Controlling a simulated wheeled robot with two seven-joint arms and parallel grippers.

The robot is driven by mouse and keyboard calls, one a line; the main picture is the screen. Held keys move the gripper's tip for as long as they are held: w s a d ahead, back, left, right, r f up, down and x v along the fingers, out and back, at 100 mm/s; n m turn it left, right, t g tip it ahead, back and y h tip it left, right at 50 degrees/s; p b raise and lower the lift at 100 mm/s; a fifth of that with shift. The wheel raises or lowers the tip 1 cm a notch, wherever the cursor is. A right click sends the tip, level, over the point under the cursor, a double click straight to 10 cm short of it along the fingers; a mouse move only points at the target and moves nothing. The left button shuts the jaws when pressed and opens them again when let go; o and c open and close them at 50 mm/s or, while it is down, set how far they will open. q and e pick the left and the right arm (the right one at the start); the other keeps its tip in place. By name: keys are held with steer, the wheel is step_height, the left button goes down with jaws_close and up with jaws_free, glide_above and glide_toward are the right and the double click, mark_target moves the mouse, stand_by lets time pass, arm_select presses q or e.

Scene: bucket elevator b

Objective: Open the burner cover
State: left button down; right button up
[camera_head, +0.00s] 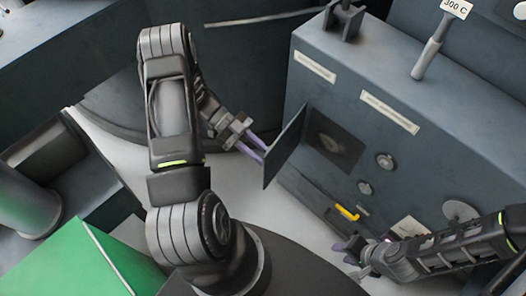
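The burner cover (286,148) is a thin dark plate on the front of the grey cabinet. It stands swung out to the left, with the dark burner opening (335,142) exposed beside it. My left gripper (258,148) is at the cover's left side, with two purple fingers parted and pointing at the plate.
The grey cabinet (440,150) carries knobs (384,160), a yellow handle (347,212) and a lever (428,55) beside a "300 C" tag (456,8). A green box (75,258) stands at lower left. Pale floor (265,215) is free between my arms.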

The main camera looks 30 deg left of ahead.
arm_select(q)
steer(key=c, duration=1.2)
jaws_free()
step_height(320, 180, up, 10)
steer(key=p, duration=0.2)
steer(key=shift+p, duration=0.35)
